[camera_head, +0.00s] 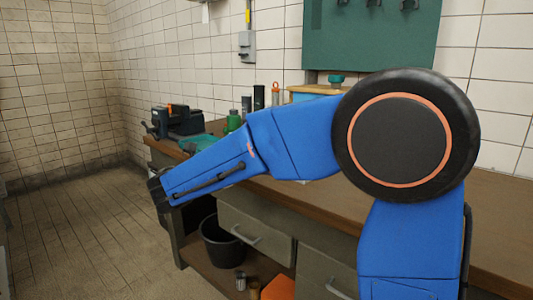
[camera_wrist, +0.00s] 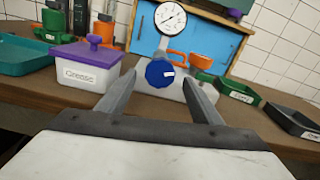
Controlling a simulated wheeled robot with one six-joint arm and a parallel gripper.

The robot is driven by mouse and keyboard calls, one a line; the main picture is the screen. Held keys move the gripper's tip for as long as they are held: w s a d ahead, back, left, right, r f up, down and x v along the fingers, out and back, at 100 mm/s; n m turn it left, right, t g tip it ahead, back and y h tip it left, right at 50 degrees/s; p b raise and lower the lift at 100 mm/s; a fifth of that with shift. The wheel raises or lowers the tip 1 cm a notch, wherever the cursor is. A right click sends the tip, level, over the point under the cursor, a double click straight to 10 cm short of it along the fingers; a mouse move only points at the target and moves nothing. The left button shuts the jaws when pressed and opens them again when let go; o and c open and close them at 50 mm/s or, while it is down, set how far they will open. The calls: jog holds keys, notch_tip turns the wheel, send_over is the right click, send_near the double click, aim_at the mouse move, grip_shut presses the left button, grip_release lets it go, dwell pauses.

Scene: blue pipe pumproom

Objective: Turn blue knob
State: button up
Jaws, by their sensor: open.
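The blue knob (camera_wrist: 160,73) shows in the wrist view, round with a ridged rim and a small white label. It is on the front of a light grey fitting (camera_wrist: 173,90) below a round white dial gauge (camera_wrist: 170,18). My gripper (camera_wrist: 158,76) is open, its two grey fingers reaching toward the fitting, with the knob in the picture between their tips. The fingers look apart from the knob; the exact distance is unclear. In the head view my arm hides the knob and fitting, and the gripper's fingers cannot be made out.
On the workbench, a white grease box (camera_wrist: 85,65) with a purple lid stands left of the knob. A teal tray (camera_wrist: 22,55) is further left. Green (camera_wrist: 226,88) and black (camera_wrist: 292,120) trays lie right. A blue-backed wooden cabinet (camera_wrist: 205,38) stands behind, with orange parts before it.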

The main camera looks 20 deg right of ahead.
jog(key=x, duration=0.9)
jog(key=shift+w, duration=0.1)
jog(key=c, duration=1.1)
jog(key=shift+o, duration=0.2)
